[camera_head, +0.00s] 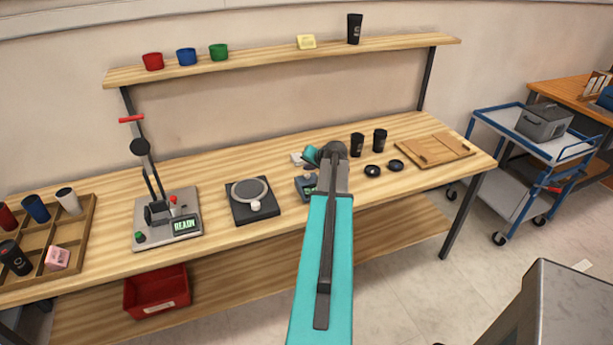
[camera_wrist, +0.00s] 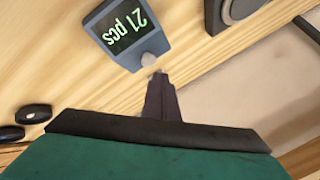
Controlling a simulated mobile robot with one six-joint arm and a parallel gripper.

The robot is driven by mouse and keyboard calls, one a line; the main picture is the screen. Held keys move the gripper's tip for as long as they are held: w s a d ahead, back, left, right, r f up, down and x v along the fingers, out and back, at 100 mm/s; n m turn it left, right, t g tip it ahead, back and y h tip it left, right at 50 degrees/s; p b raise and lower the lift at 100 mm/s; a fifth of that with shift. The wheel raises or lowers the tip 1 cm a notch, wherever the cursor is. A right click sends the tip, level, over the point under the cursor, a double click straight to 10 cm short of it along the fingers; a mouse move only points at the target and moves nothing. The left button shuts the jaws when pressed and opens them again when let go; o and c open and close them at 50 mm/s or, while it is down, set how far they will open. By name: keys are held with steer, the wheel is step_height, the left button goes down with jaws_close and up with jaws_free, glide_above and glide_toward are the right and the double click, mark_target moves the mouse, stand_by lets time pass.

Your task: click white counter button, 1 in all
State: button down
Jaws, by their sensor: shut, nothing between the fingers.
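The counter (camera_wrist: 128,35) is a small grey-blue device on the wooden table, with a dark display reading "21 pcs" in green. Its white button (camera_wrist: 149,60) is on the edge facing my gripper. My gripper (camera_wrist: 159,74) is shut and empty, its fingertips just beside the button; I cannot tell whether they touch it. In the head view the counter (camera_head: 306,186) shows partly, with my arm covering its right side, and the fingertips are hidden.
A scale-like device with a round plate (camera_head: 250,192) stands left of the counter. A press with a "READY" display (camera_head: 167,222) is farther left. Black cups (camera_head: 357,145), black lids (camera_head: 373,171) and a wooden board (camera_head: 435,150) are to the right. A shelf (camera_head: 260,63) runs above.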

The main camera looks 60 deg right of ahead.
steer(key=shift+r+p, duration=0.8)
steer(key=shift+r, duration=1.45)
steer(key=shift+s, duration=0.1)
